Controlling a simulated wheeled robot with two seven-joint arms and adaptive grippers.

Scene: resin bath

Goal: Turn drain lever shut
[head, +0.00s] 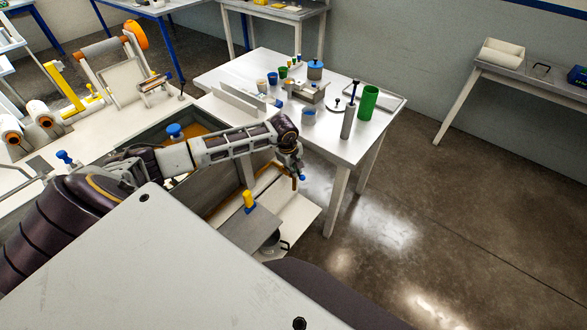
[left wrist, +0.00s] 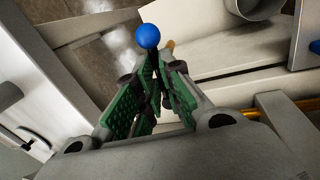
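The drain lever shows as a blue ball knob (left wrist: 149,36) in the left wrist view, right at my left fingertips. In the head view a small blue spot (head: 302,178) shows below the left gripper (head: 296,164), beside the outer end of the bath. My left gripper's green-padded fingers (left wrist: 157,72) are drawn close together, with the lever's thin dark stem seemingly between their tips just under the ball. The rest of the lever is hidden by the fingers. The resin bath (head: 150,139) lies partly under my left arm. My right gripper is not in view.
A yellow knob on a blue base (head: 249,201) stands near the bath's front end, above a dark bucket (head: 272,245). A white table (head: 345,142) with cups, a green cylinder (head: 367,102) and a grey tube (head: 349,120) stands behind. Floor to the right is clear.

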